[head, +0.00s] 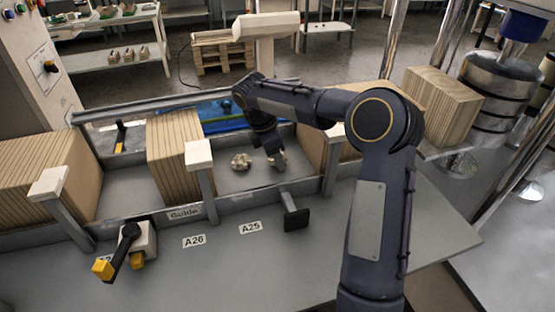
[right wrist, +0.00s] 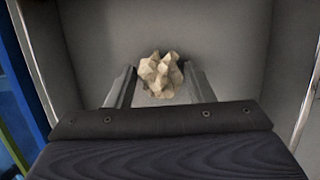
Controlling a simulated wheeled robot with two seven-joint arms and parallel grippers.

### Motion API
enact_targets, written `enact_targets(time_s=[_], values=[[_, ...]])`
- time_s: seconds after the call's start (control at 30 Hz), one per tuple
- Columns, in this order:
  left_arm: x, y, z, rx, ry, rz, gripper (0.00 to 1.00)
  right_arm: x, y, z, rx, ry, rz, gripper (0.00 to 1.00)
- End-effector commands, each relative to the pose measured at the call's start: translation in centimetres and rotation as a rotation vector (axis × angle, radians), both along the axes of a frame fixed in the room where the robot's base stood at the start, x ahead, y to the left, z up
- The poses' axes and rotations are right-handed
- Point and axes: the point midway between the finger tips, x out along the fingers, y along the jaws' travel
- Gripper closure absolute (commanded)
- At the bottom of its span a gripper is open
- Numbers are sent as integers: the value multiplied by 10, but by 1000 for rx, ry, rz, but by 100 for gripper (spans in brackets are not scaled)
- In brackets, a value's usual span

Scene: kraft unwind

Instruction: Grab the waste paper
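The waste paper (head: 241,161) is a crumpled pale beige ball. It lies on the grey floor of the compartment behind the A25 label. My right gripper (head: 279,160) reaches down into the same compartment, just right of the paper in the head view. In the right wrist view the waste paper (right wrist: 160,75) shows ahead of and between the two fingers of my right gripper (right wrist: 158,88), which stand apart. Whether the fingertips reach beside the paper is hard to tell.
A cardboard stack (head: 173,155) stands in the compartment to the left, and another brown block (head: 313,145) stands to the right. Grey divider walls with white-capped posts (head: 199,155) bound the compartment. A black-footed lever (head: 296,218) and a yellow-handled clamp (head: 127,250) sit on the front ledge.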

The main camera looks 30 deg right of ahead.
Motion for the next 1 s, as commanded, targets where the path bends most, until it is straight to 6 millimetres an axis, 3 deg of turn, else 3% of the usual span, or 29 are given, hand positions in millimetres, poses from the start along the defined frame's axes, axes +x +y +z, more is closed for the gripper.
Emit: enact_targets(time_s=[0.03, 0.23, 0.67, 0.87, 1.0], values=[[0, 0, 0, 0, 0, 0, 64, 0, 0, 0, 0, 0, 0, 59], [0, 0, 0, 0, 0, 0, 64, 0, 0, 0, 0, 0, 0, 84], [0, 0, 0, 0, 0, 0, 64, 1, 0, 6, -1, -2, 0, 84], [0, 0, 0, 0, 0, 0, 64, 1, 0, 31, -1, -4, -1, 84], [0, 0, 0, 0, 0, 0, 64, -19, 11, 59, -2, -5, 2, 84]])
